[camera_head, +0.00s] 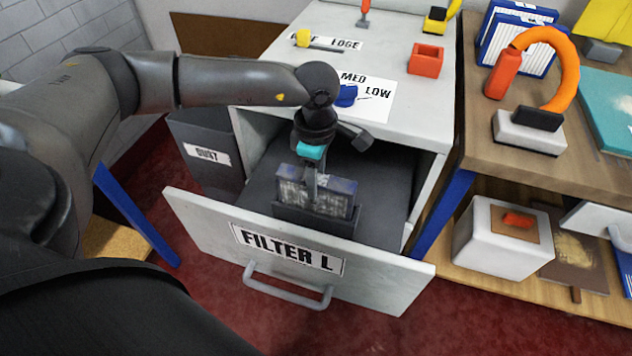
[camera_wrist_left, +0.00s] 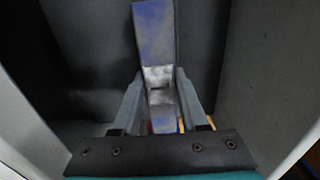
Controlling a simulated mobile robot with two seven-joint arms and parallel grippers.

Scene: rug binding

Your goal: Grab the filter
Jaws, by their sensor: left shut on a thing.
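The filter (camera_head: 330,199) is a grey, dusty panel with a blue frame. It stands upright in a dark holder inside the open drawer (camera_head: 215,222) labelled FILTER L. My left gripper (camera_head: 313,185) reaches down into the drawer and is shut on the top middle of the filter. In the left wrist view the filter (camera_wrist_left: 154,35) runs up from between the two fingers of the gripper (camera_wrist_left: 160,85). The filter's lower part is hidden by the holder. My right gripper is not in view.
The white cabinet (camera_head: 385,130) above the drawer has a blue knob and a red square part (camera_head: 426,59) on top. A dark DUST bin (camera_head: 207,155) stands left of the drawer. A wooden bench (camera_head: 480,130) at right holds an orange hose (camera_head: 563,75) and blue-framed filters (camera_head: 517,45).

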